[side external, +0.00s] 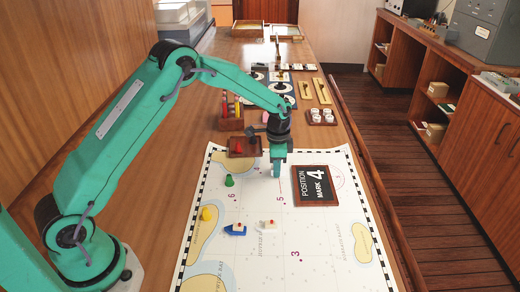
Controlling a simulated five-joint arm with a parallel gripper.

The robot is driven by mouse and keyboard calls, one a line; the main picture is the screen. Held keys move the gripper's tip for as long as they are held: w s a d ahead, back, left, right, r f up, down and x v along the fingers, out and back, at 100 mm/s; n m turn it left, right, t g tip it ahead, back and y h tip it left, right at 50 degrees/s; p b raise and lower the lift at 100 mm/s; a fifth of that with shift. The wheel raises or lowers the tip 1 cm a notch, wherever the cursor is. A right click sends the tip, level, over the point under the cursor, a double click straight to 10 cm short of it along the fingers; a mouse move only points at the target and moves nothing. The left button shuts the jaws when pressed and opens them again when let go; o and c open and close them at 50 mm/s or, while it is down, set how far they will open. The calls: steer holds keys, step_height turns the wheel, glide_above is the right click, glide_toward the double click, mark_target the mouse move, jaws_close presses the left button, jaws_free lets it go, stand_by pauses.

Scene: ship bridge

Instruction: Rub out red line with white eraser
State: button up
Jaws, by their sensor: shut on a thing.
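My gripper (277,173) points straight down at the upper middle of the white chart (270,262), left of the dark "POSITION MARK 4" board (315,186). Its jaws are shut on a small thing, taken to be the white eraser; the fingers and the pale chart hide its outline. I cannot tell whether it touches the paper.
A green piece (229,181), yellow piece (206,214), blue boat (236,229) and white boat (267,225) stand on the chart. Behind are a wooden tray with a red piece (239,147), a rack (231,123) and a tray of white cups (322,117). The chart's lower right is clear.

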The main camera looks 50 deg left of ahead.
mark_target(279, 194)
steer(key=shift+s+d, duration=0.1)
steer(key=shift+s, duration=0.05)
steer(key=shift+s+d, duration=0.65)
steer(key=shift+d, duration=0.1)
steer(key=shift+s+f, duration=0.1)
steer(key=shift+s+d, duration=0.65)
steer(key=shift+d, duration=0.15)
steer(key=shift+s+d, duration=0.7)
steer(key=shift+d, duration=0.15)
steer(key=shift+s+d, duration=0.15)
steer(key=shift+s+d, duration=0.6)
steer(key=shift+d, duration=0.05)
steer(key=shift+w+a, duration=0.1)
steer(key=shift+w, duration=0.05)
